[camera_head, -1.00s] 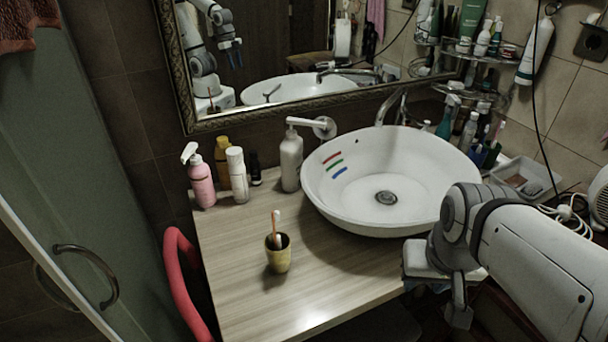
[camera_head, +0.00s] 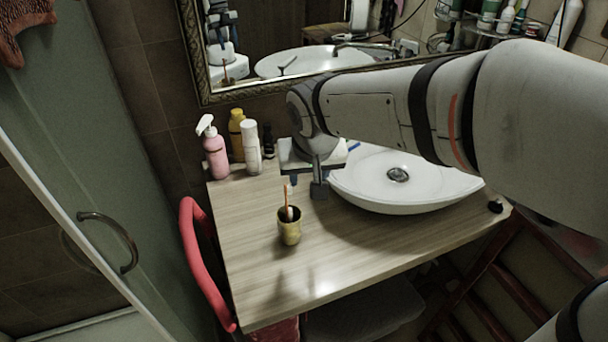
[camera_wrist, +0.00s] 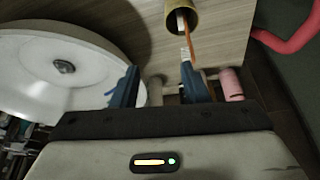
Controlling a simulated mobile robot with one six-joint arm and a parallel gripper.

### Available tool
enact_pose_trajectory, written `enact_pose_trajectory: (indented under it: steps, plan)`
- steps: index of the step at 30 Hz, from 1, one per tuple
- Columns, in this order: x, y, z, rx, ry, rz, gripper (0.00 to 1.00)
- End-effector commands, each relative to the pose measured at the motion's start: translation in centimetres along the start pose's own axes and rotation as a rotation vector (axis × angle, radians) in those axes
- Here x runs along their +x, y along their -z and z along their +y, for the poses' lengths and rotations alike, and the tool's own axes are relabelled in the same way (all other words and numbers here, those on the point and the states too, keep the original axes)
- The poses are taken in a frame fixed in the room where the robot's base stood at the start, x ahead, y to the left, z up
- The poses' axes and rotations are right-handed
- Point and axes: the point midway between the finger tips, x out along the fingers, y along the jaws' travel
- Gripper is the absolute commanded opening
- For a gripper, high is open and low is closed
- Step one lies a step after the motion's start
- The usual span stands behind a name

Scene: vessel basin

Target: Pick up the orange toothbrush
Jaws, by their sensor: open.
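The orange toothbrush (camera_head: 286,194) stands in a yellowish cup (camera_head: 290,232) on the wooden counter, its upper part sticking out above the rim. In the wrist view the toothbrush (camera_wrist: 191,42) reaches from the cup (camera_wrist: 193,8) toward my right-hand finger; whether they touch I cannot tell. A white piece also shows at the cup's mouth. My gripper (camera_head: 306,188) is open, with its fingers just behind and to the right of the toothbrush in the head view. In the wrist view the gripper (camera_wrist: 160,72) has nothing clearly between its fingers.
A pink pump bottle (camera_head: 215,158), a yellow bottle (camera_head: 236,135) and a white bottle (camera_head: 252,150) stand at the back left. The white basin (camera_head: 400,195) is to the right, partly behind my arm. A red chair (camera_head: 200,260) borders the counter's left edge. The front counter is clear.

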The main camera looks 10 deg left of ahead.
Motion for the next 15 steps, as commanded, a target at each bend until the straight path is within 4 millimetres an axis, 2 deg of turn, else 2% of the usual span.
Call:
enact_pose_trajectory:
  steps: [1, 4, 15]
  plan:
    - [0.1, 0.6, -1.6, -0.019, 0.010, 0.006, 0.41]
    - [0.4, 1.2, -3.2, -0.034, 0.020, 0.015, 0.41]
    - [4.2, 1.2, -3.7, -0.036, 0.021, 0.015, 0.41]
